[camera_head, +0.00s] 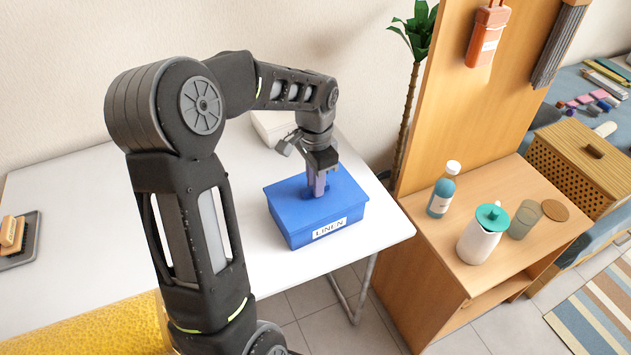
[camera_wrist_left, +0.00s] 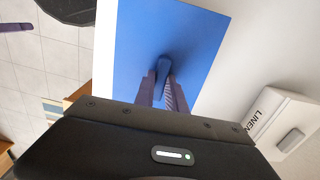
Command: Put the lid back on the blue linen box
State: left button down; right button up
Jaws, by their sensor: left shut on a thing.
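The blue linen box (camera_head: 290,230) stands on the white table, with a "LINEN" label on its front. Its blue lid (camera_head: 343,190) lies over the top of the box and looks level; I see no clear gap between them. My left gripper (camera_head: 317,190) points down at the middle of the lid. In the left wrist view the gripper (camera_wrist_left: 163,90) is shut on the lid's knob (camera_wrist_left: 163,66), with the flat blue lid (camera_wrist_left: 190,35) around it. The box body is hidden under the lid in that view. My right gripper is not in view.
A white box (camera_head: 275,127) stands behind the blue box; its "LINEN" label shows in the left wrist view (camera_wrist_left: 262,118). A grey tray (camera_head: 20,252) with brushes is at the far left. A wooden cabinet at right holds a bottle (camera_head: 442,190) and jug (camera_head: 482,238).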

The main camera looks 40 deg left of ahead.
pick_arm(q)
jog(key=shift+f, duration=0.4)
dwell(0.3)
jog(key=c, duration=1.3)
grip_release()
notch_tip(320, 180, up, 8)
jog(key=shift+f+b, duration=0.1)
jog(key=shift+b, duration=0.2)
